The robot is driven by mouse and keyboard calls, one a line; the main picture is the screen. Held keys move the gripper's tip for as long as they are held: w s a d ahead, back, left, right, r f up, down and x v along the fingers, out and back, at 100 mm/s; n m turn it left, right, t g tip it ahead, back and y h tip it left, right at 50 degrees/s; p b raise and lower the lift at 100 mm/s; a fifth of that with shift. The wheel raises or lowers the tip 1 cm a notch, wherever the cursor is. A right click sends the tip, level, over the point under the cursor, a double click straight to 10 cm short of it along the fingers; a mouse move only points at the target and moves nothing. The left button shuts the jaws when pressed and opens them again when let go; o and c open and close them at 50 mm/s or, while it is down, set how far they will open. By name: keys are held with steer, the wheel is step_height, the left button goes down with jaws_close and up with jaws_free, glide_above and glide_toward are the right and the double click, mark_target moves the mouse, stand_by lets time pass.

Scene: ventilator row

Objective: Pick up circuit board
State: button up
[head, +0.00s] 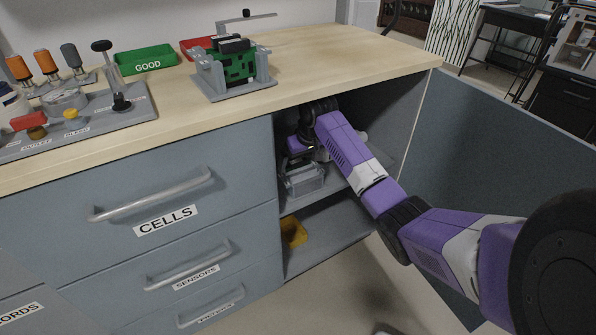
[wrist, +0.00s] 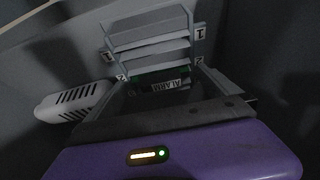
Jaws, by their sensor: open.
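A grey rack (wrist: 150,38) with slots labelled 1 and 2 stands ahead of my gripper in the wrist view. A circuit board (wrist: 147,74) with a green edge and an ALARM label sits low in the rack, at the level marked 2. My gripper (wrist: 168,92) is open close in front of the labelled board; I cannot tell whether it touches it. Another green circuit board (head: 236,66) stands upright in a grey fixture (head: 212,82) on the bench.
The open cabinet door (head: 480,170) is right of my arm. A white slotted object (wrist: 72,100) is at left in the wrist view. Cabinet walls leave little room.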

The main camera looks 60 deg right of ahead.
steer(key=shift+w+d+f+b, duration=0.15)
steer(key=shift+w+f+b, duration=0.15)
steer(key=shift+f, duration=0.25)
steer(key=shift+s+f, duration=0.1)
steer(key=c, duration=1.3)
